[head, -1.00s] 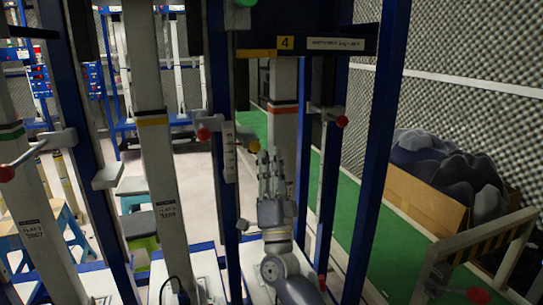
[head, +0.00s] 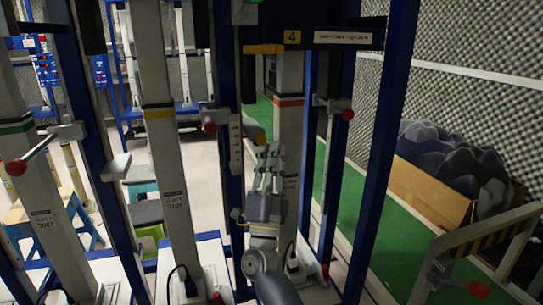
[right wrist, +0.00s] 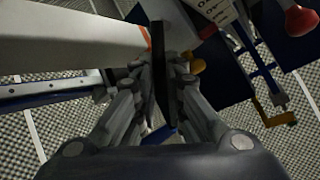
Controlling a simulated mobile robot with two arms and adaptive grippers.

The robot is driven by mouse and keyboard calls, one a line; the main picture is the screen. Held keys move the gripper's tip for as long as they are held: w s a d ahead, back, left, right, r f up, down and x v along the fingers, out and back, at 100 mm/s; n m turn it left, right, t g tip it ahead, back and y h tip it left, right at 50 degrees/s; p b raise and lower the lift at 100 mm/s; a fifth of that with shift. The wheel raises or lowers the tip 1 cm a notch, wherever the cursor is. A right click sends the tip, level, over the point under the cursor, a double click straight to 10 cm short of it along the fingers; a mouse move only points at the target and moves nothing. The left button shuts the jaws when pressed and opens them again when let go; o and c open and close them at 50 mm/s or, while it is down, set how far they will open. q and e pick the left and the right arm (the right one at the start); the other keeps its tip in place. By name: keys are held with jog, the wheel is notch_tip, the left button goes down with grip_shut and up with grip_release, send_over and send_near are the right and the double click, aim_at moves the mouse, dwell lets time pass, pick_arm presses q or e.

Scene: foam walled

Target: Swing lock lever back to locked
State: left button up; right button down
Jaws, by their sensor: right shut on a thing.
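In the head view a grey rounded piece (head: 254,130) sits just behind the fingertips. The left gripper is not in view.
Red-knobbed handles stand on both sides, at left (head: 209,127) and right (head: 347,115). Blue uprights (head: 376,150) box in the arm closely. A cardboard box of dark foam (head: 425,185) lies at right beyond the green floor strip (head: 350,215).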

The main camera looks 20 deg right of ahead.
jog(key=c, duration=1.9)
grip_release()
jog(key=shift+f, duration=0.1)
jog(key=v, duration=1.1)
jog(key=shift+s+a+f, duration=0.1)
jog(key=shift+s+f, duration=0.15)
jog(key=shift+s, duration=0.05)
